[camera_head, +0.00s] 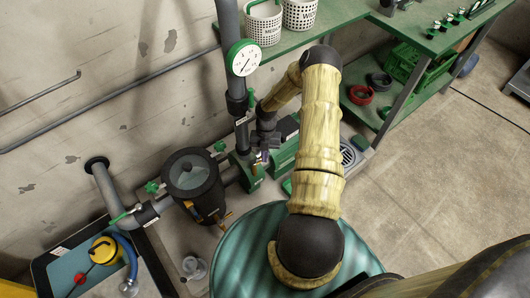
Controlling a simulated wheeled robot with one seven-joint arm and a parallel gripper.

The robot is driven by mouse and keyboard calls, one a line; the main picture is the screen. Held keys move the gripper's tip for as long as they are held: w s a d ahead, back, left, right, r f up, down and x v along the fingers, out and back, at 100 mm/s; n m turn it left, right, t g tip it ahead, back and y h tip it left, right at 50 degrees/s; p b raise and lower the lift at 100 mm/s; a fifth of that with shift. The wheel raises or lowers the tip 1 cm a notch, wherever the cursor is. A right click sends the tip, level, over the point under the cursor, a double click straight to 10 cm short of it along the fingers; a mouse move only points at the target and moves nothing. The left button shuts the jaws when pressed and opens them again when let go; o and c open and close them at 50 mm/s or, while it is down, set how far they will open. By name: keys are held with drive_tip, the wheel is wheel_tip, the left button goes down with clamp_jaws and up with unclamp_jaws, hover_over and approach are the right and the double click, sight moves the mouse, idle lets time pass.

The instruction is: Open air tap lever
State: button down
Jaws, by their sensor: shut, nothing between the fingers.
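My gripper (262,156) is small in view, at the end of my arm beside the grey upright pipe (233,105). Its fingers look shut and empty, close to the green fitting at the foot of that pipe. My wrist partly hides the fittings behind it. A green lever handle (122,216) sits on the grey pipe at the lower left, well apart from my gripper. Green tap handles show at the left of the dark cylinder (152,187) and above its right side (220,146). No label shows which one is the air tap.
A pressure gauge (243,58) is on the upright pipe. The dark open cylinder (191,174) stands left of my gripper. A teal round drum top (244,240) lies below my arm. A tray with a yellow object (104,249) is lower left. A green shelf bench (300,38) stands behind.

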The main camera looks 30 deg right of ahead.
drive_tip(key=v, duration=0.3)
drive_tip(key=shift+w, duration=0.3)
drive_tip(key=shift+w+d+r, duration=0.1)
drive_tip(key=shift+w+d, duration=0.1)
drive_tip(key=w+d, duration=0.6)
drive_tip(key=w, duration=0.3)
drive_tip(key=shift+d, duration=0.15)
